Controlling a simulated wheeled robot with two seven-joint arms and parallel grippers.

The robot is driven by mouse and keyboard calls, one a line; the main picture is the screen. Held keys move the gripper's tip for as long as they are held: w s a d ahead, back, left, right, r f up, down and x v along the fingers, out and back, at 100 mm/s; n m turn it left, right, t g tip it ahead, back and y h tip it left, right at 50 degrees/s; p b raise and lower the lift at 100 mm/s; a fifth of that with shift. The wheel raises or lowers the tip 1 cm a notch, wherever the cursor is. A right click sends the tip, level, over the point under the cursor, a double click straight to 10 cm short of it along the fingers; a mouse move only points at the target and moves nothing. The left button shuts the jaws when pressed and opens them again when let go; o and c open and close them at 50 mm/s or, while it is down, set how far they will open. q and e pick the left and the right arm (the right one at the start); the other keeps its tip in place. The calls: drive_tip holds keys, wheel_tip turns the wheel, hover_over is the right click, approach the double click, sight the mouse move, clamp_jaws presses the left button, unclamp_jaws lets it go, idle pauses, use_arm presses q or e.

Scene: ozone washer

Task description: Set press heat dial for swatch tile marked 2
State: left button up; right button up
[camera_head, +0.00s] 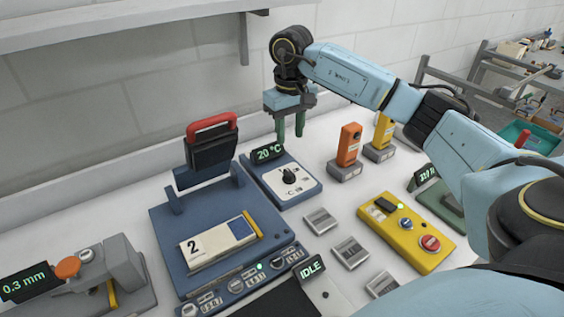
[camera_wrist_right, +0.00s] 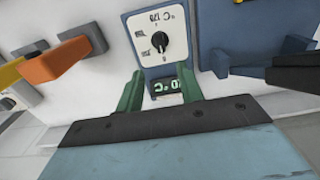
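The swatch tile marked 2 (camera_head: 219,244) lies on the bed of the blue press (camera_head: 168,237), whose red-handled lid (camera_head: 210,145) is raised. The heat dial (camera_head: 289,177) is a black knob on a white plate of a blue box right of the press; its display (camera_head: 269,152) reads 20 °C. The dial also shows in the right wrist view (camera_wrist_right: 160,41). My right gripper (camera_head: 290,136) points down above the far end of the dial box, fingers apart, nothing between them. In the wrist view its green fingers (camera_wrist_right: 160,92) flank the display, short of the knob. My left gripper is not in view.
Orange (camera_head: 350,143) and yellow (camera_head: 383,131) upright devices stand right of the dial box. A yellow control box (camera_head: 405,233) with red and blue buttons is at the front right. Several small metal blocks (camera_head: 350,252) lie between. A grey gauge reading 0.3 mm (camera_head: 27,283) is at the left.

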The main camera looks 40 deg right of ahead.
sight(289, 172)
wheel_tip(289, 172, down, 12)
drive_tip(key=shift+r, duration=0.1)
idle(0.4)
clamp_jaws()
